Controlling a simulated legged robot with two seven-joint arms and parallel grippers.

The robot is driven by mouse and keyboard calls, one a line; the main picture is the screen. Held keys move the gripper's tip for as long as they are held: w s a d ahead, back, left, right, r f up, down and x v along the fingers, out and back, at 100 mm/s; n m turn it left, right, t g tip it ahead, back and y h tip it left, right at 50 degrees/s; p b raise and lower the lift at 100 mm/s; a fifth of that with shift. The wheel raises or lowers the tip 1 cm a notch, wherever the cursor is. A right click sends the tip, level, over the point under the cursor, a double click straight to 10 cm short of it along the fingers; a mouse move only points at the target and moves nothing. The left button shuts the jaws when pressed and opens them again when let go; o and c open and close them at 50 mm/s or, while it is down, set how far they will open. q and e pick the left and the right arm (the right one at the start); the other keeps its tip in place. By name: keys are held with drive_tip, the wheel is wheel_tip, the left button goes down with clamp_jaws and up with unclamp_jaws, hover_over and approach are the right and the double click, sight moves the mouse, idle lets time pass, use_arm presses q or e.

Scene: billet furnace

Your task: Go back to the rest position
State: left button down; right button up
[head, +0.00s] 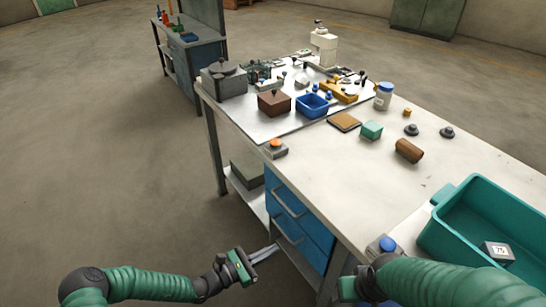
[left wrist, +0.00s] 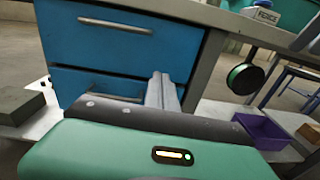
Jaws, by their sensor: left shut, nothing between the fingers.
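My left gripper (head: 268,252) is in front of the workbench, low beside its blue drawers (head: 290,215). Its two fingers lie together, shut and empty, and point toward the drawers. In the left wrist view the closed fingers (left wrist: 163,92) show in front of the blue drawer fronts (left wrist: 120,50), with nothing held. My right arm comes in from the lower right, over the near edge of the bench. Part of my right gripper's green and dark body (head: 350,287) shows at its end; its fingers are hidden.
The bench top (head: 465,165) carries a teal bin (head: 440,240), a blue button box (head: 382,246), an orange button box (head: 274,148), a blue tray (head: 312,106) and a brown cylinder (head: 409,150). Open floor (head: 100,180) lies left of the bench. A purple bin (left wrist: 262,132) stands low at right.

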use_arm(q)
drive_tip(key=s+a+r+m+g+y+p, duration=0.2)
drive_tip(key=s+m+g+y, duration=0.1)
drive_tip(key=s+m+g, duration=0.4)
drive_tip(key=s+a+r+m+g+y+p, duration=0.2)
drive_tip(key=s+m+g, duration=0.2)
drive_tip(key=s+m, duration=0.4)
drive_tip(key=s+a+r+m+t+y+p, duration=0.1)
drive_tip(key=a+r+m+y, duration=0.3)
drive_tip(key=a+r, duration=0.4)
drive_tip(key=s+a+r+m+t+y+p, duration=0.2)
drive_tip(key=a+r+m+y, duration=0.3)
drive_tip(key=a+r, duration=0.3)
drive_tip(key=shift+s+a+t+y+p, duration=0.15)
drive_tip(key=shift+s+t+y+p, duration=0.1)
drive_tip(key=shift+t+y+p, duration=0.4)
drive_tip(key=shift+s+r, duration=0.1)
drive_tip(key=shift+r, duration=0.05)
